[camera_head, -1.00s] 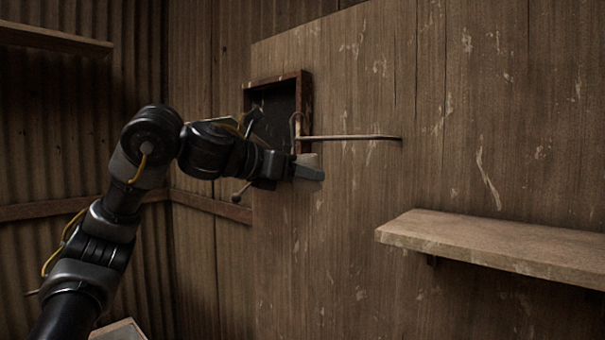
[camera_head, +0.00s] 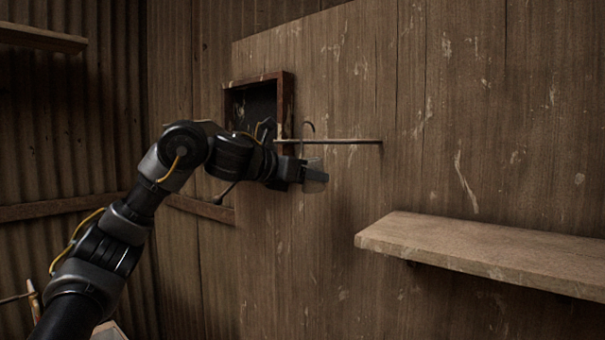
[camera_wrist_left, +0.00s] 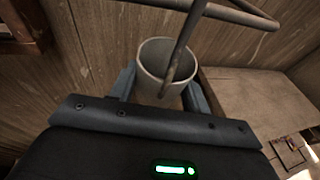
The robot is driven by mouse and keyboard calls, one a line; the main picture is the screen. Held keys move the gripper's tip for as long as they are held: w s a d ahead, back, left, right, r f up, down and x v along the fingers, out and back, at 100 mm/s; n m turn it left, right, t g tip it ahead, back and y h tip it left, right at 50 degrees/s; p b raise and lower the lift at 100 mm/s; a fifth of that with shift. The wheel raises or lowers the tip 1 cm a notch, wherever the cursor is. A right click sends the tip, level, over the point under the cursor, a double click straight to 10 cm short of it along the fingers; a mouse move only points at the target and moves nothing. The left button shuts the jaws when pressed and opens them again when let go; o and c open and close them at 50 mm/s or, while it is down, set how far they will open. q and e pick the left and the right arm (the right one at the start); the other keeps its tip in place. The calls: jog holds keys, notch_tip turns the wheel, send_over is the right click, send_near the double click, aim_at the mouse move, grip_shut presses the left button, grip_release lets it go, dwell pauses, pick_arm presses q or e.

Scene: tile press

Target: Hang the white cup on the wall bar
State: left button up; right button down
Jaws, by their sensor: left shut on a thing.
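The white cup (camera_wrist_left: 150,85) sits between the two fingers of my left gripper (camera_wrist_left: 162,92), its open mouth facing the wrist camera. In the head view my left gripper (camera_head: 312,178) is shut on it, and the fingers hide most of the cup. A thin rod with a curved hook top (camera_head: 308,126) rises from the cup; the rod also shows in the left wrist view (camera_wrist_left: 184,45). The wall bar (camera_head: 345,141) is a thin rail, also in the left wrist view (camera_wrist_left: 240,17). The hook's curve appears above bar height; I cannot tell whether they touch. My right gripper is not visible.
A dark framed recess (camera_head: 286,105) is in the wall behind the gripper. A wooden shelf (camera_head: 470,243) juts out at lower right. Another shelf (camera_head: 40,38) is at upper left. The wall right of the bar is clear.

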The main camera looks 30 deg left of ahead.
pick_arm(q)
jog(key=shift+w+d+r+p, duration=0.15)
jog(key=shift+w+p, duration=0.2)
jog(key=shift+w, duration=0.75)
jog(key=shift+w+f, duration=0.2)
jog(key=shift+f, duration=0.1)
jog(key=shift+f+b, duration=1)
jog(key=shift+f, duration=0.2)
jog(key=o, duration=1.1)
jog(key=shift+s, duration=0.15)
